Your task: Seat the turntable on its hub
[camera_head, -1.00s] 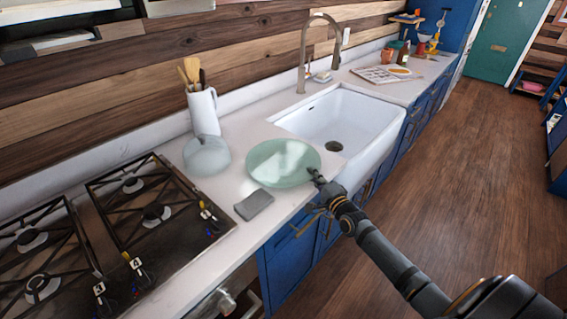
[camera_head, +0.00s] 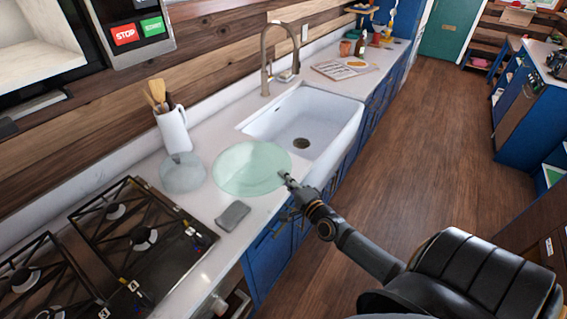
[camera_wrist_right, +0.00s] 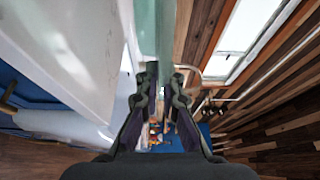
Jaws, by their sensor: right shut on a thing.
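The turntable is a pale green glass disc (camera_head: 252,167), roughly level at the counter between the dome and the sink. My right gripper (camera_head: 287,179) is shut on its near right rim. In the right wrist view the green glass (camera_wrist_right: 152,28) runs edge-on to between the fingers of my right gripper (camera_wrist_right: 165,75). No hub shows; the disc may hide it. I cannot tell whether the disc touches anything below. My left gripper is not in view.
A clear dome (camera_head: 182,173) stands close left of the disc, a white utensil jug (camera_head: 175,132) behind it. A grey cloth or sponge (camera_head: 232,215) lies in front. The hob (camera_head: 130,235) is at the left, the white sink (camera_head: 310,120) at the right.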

